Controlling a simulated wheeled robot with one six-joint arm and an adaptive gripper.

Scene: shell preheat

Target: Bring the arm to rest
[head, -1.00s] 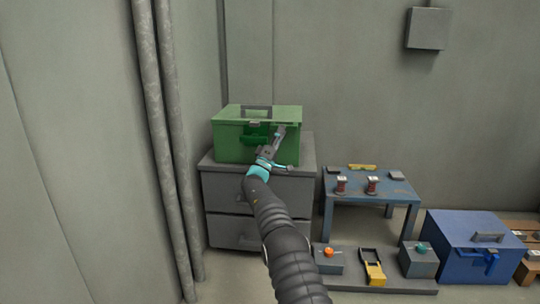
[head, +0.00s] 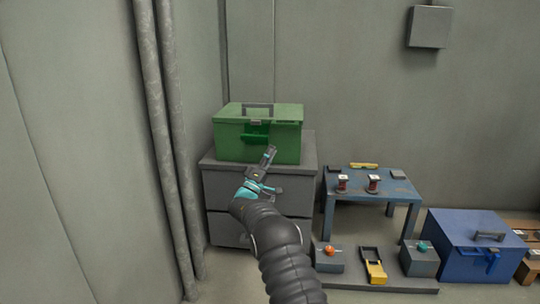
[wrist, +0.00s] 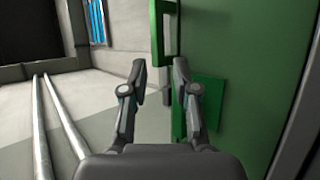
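My arm reaches up from the bottom of the head view. In the wrist view the green box (wrist: 240,60) fills the right side, close to the right finger. I cannot tell whether they touch.
A blue table (head: 345,188) with two spools stands right of the cabinet. Below it a low grey platform (head: 345,282) bears two small grey boxes and a yellow-handled item. A blue box (head: 455,245) stands further right. Vertical pipes (head: 160,120) run along the left wall.

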